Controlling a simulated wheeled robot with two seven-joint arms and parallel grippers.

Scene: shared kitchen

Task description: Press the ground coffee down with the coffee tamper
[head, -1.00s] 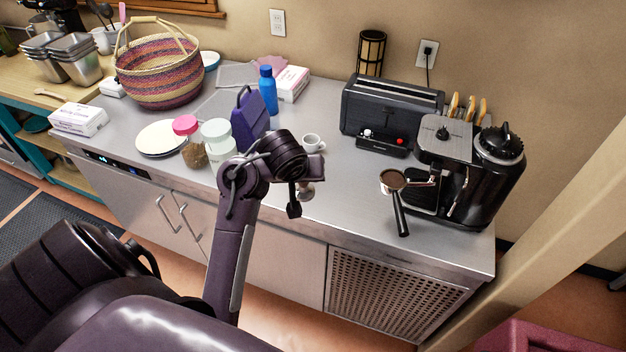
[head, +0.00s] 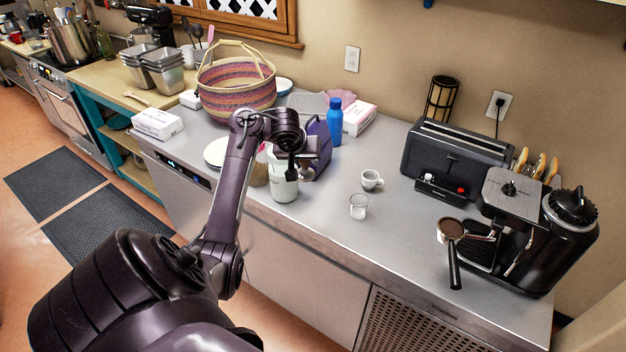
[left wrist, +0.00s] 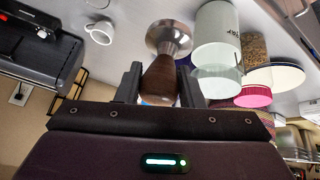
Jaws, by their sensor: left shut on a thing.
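My left gripper (head: 312,158) is above the counter beside a white canister (head: 285,184). In the left wrist view its fingers (left wrist: 159,88) are closed around the brown wooden handle of the coffee tamper (left wrist: 168,45), whose round metal base points away from the gripper. In the head view I cannot make out the tamper at the gripper. The portafilter (head: 455,262) is beside the coffee machine (head: 548,235) at the right, its black handle toward the counter's front edge. Brown ground coffee (head: 451,229) fills its basket. My right gripper is not in view.
A black toaster (head: 455,160) stands behind. The counter's front middle is clear.

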